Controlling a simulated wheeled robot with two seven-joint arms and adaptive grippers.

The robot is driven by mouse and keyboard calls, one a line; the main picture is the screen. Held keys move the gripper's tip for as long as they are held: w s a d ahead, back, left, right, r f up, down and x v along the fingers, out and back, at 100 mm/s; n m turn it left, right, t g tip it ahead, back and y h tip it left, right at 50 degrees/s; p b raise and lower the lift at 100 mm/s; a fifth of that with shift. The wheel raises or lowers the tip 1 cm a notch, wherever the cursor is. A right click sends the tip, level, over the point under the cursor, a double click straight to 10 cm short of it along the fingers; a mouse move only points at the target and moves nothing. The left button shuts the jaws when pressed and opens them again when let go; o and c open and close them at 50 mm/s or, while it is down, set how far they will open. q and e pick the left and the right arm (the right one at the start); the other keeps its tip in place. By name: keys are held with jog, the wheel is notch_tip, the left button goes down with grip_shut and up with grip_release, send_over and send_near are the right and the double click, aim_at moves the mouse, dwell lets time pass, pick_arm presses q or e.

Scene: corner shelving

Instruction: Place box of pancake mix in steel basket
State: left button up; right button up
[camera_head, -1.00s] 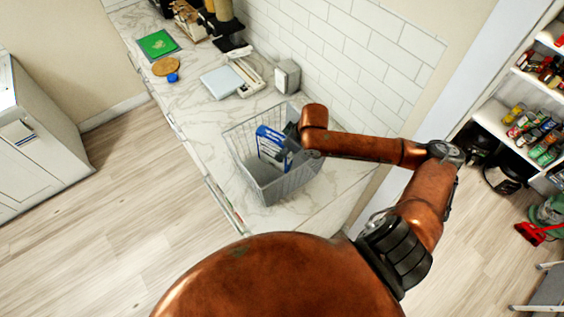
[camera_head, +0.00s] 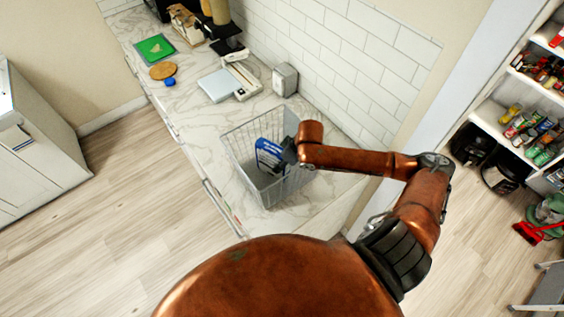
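The steel basket (camera_head: 240,142) is a wire basket on the marble counter, near its front end. The blue and white box of pancake mix (camera_head: 268,155) is within the basket's outline, tilted, with its right part hidden behind my gripper. My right gripper (camera_head: 289,151) is dark and small, at the box's right side, over the basket. Its fingers are mostly hidden by the wrist and the box, so I cannot tell whether they hold the box. My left gripper is not in view.
On the counter behind the basket are a white scale (camera_head: 217,86), a metal napkin dispenser (camera_head: 285,79), a round wooden board (camera_head: 163,71) and a green board (camera_head: 154,47). A tiled wall (camera_head: 350,50) runs along the right. Shelves with cans (camera_head: 530,130) stand at far right.

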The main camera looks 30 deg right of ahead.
jog(key=shift+o, duration=0.8)
jog(key=shift+r, duration=0.15)
jog(key=v, duration=1.2)
jog(key=shift+r, duration=0.1)
